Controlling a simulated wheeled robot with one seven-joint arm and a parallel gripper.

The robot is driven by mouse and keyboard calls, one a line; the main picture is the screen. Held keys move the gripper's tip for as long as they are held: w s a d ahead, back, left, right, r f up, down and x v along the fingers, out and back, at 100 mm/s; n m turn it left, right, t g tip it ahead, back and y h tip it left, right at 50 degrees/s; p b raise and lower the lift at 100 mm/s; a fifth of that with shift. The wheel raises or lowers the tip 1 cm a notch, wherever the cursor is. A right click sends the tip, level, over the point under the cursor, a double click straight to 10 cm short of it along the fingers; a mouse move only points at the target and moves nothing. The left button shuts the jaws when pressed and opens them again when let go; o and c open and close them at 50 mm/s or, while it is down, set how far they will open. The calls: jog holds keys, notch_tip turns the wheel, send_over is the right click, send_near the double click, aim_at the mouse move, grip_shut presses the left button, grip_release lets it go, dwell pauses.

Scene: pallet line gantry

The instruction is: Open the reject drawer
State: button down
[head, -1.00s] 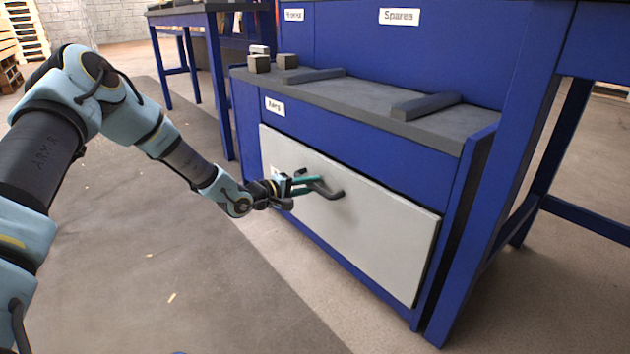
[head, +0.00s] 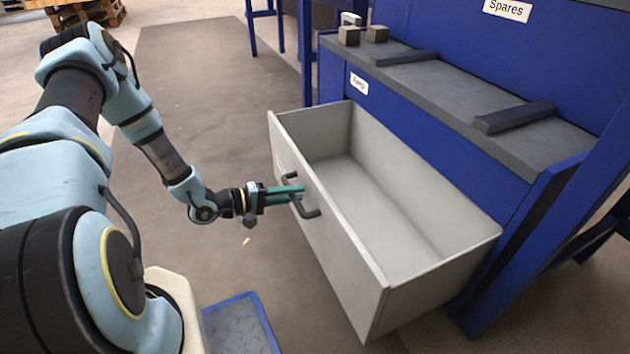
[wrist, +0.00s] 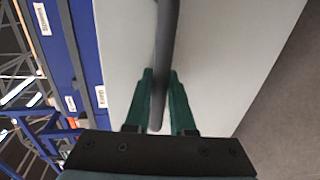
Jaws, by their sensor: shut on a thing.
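The reject drawer (head: 375,275) is a light grey box pulled well out of the blue cabinet. Its inside shows and looks empty. A dark bar handle (head: 305,205) is on its front; the handle also shows in the wrist view (wrist: 167,50), between the fingers. My gripper (head: 297,193) has green fingers and is shut on the handle. In the wrist view my gripper (wrist: 160,95) has one finger on each side of the bar, with the grey drawer front (wrist: 120,45) behind. The label on the drawer front is mostly hidden or too small to read.
The blue cabinet (head: 400,140) has a grey top (head: 465,98) with two dark bars (head: 405,57) and small blocks (head: 348,36) on it.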

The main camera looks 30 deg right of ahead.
jog(key=shift+f+v, duration=0.2)
jog(key=shift+v, duration=0.85)
jog(key=c, duration=0.8)
grip_release()
jog(key=shift+o, duration=0.2)
jog(key=p+v, duration=0.3)
jog(key=v, duration=0.7)
jog(key=shift+a, duration=0.4)
jog(key=shift+w, duration=0.1)
